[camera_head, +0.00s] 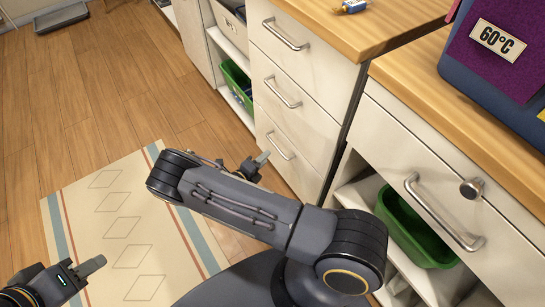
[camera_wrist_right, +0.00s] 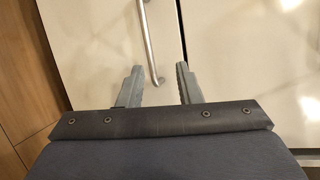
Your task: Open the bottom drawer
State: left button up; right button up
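The bottom drawer (camera_head: 297,160) is the lowest of three in the cream cabinet and looks shut, flush with the front. Its silver bar handle (camera_head: 281,147) also shows in the right wrist view (camera_wrist_right: 148,40). My right gripper (camera_head: 262,160) is just left of and below that handle. In the right wrist view my right gripper (camera_wrist_right: 160,85) is open, with the handle's near end appearing between its fingers and gaps on both sides. I cannot tell how deep it sits. My left gripper (camera_head: 92,267) is low at the left, away from the cabinet; its opening is unclear.
A middle drawer (camera_head: 300,107) and a top drawer (camera_head: 310,55) are above, under a wooden countertop (camera_head: 350,30). Green bins stand left (camera_head: 237,85) and right (camera_head: 415,235) of the unit. A patterned rug (camera_head: 125,230) lies on the open wooden floor.

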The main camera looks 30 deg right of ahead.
jog(key=w+d+f+n+t+b, duration=0.1)
jog(key=w+d+f+n, duration=0.1)
jog(key=d, duration=0.4)
jog(key=shift+w+f+b, duration=0.3)
jog(key=shift+w+f, duration=0.45)
jog(key=shift+w, duration=0.2)
jog(key=shift+d, duration=0.1)
grip_shut()
